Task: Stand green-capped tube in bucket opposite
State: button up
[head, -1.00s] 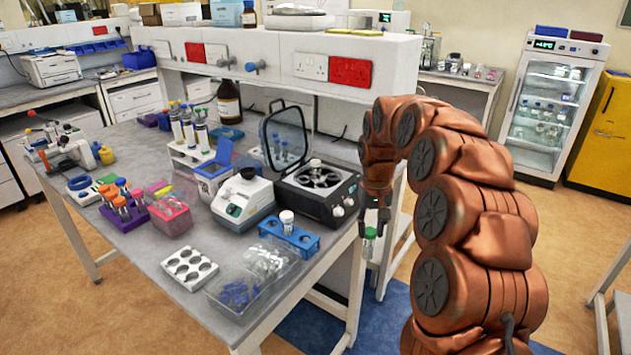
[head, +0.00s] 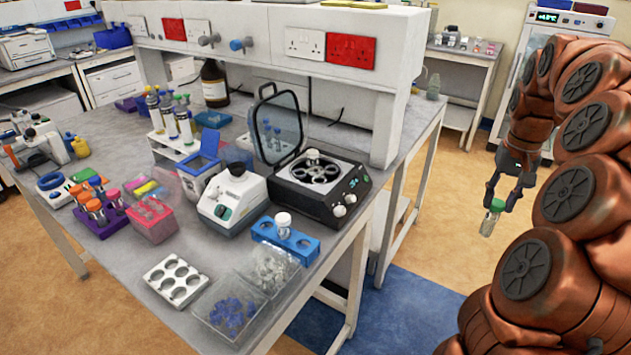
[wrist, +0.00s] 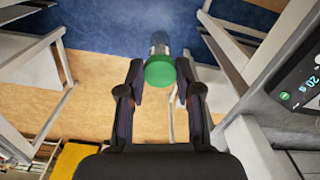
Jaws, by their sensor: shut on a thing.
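My gripper (head: 503,197) is shut on the green-capped tube (head: 491,218) and holds it in the air over the floor, right of the bench. In the wrist view the green cap (wrist: 160,71) sits between the fingers, with the clear body beyond it. The black centrifuge (head: 322,190) stands at the bench's right side with its lid (head: 278,128) raised. Its round rotor (head: 316,174) is exposed, with a white-topped piece (head: 312,157) at its far side. The individual buckets are too small to tell apart.
A blue rack (head: 285,238) with a white-capped tube stands in front of the centrifuge. A vortex mixer (head: 233,199) is to its left. A white shelf unit (head: 395,110) rises behind. Clear trays (head: 228,308) lie near the front edge. Open floor lies right of the bench.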

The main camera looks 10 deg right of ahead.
dwell(0.3)
jog(key=shift+r+p, duration=1.1)
jog(key=shift+r, duration=2.2)
